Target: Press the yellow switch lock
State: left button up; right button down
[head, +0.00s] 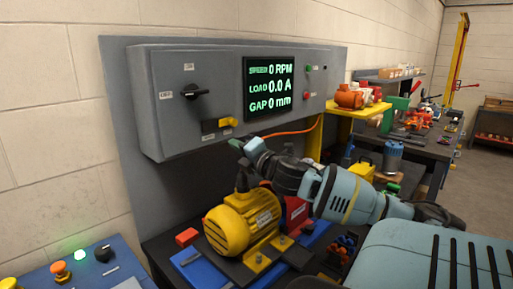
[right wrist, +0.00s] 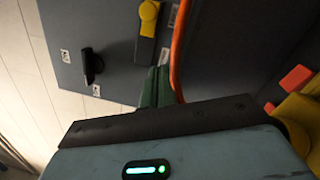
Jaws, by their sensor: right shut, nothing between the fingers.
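The yellow switch lock (head: 228,122) sits low on the front of the grey control box (head: 165,125), on a dark plate, left of the screen's lower corner. It also shows at the top of the right wrist view (right wrist: 148,18). My right gripper (head: 242,146) is shut and empty, just below and slightly right of the lock in the head view. Its green fingers (right wrist: 155,86) point toward the lock in the wrist view, with a small gap between them in the picture. I cannot tell whether the fingertips touch the box. My left gripper is not in view.
A black rotary switch (head: 194,91) is left on the box; a screen (head: 270,86) reads 0 RPM, 0.0 A, 0 mm. An orange cable (head: 295,131) hangs beside my right gripper. A yellow motor (head: 236,225) stands below my right arm. A blue button panel (head: 85,275) is lower left.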

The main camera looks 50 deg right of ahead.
jog(key=p+v, duration=0.1)
jog(key=v, duration=0.1)
jog(key=shift+s+r, duration=0.15)
jog(key=shift+s, duration=0.25)
jog(key=shift+s+f, duration=0.25)
jog(key=shift+f, duration=0.05)
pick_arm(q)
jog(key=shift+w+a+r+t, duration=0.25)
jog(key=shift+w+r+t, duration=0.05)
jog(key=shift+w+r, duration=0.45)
pick_arm(e)
jog(key=shift+v, duration=0.9)
